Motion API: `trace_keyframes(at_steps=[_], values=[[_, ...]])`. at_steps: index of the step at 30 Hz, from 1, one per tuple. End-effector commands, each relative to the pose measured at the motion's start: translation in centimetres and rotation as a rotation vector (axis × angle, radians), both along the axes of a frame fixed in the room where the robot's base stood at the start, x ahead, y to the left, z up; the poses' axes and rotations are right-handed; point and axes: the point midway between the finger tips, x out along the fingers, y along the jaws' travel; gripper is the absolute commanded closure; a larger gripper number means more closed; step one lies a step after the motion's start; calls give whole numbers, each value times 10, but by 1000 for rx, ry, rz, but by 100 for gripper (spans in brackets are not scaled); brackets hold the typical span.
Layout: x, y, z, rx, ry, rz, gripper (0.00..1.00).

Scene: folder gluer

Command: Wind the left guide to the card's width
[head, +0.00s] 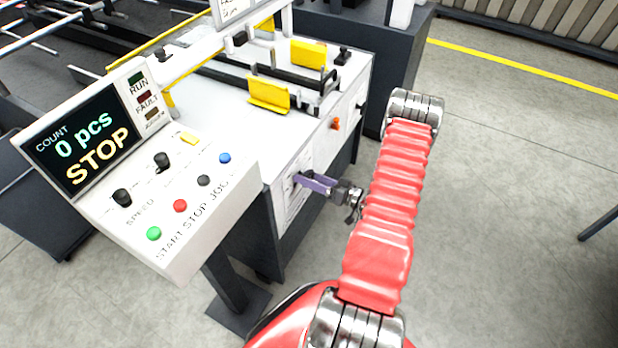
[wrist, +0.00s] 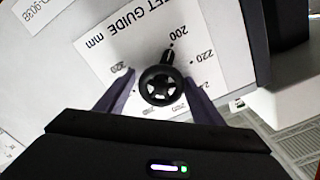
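A black knob (wrist: 162,85) with a star-shaped face sits on the machine's side, over a white dial plate (wrist: 110,45) lettered "…ET GUIDE mm". Its short black peg points toward the 200 mark; 220 is to the right. My gripper (wrist: 160,83) is open, with one purple finger on each side of the knob; a gap shows on both sides. Two yellow guides (head: 268,94) (head: 308,54) stand on the machine bed, apart from each other.
The control panel (head: 170,200) with coloured buttons stands left of my arm; its screen (head: 80,147) reads 0 pcs, STOP.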

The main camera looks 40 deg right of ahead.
Motion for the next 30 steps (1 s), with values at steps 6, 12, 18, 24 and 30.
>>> trace_keyframes(at_steps=[6,12,18,24,30], values=[[0,0,1,1,-2,1,29],[-1,-1,1,1,-3,0,29],[-13,-6,1,1,-3,-1,29],[-38,-15,1,1,-3,-2,29],[-67,-25,1,1,-2,-3,29]])
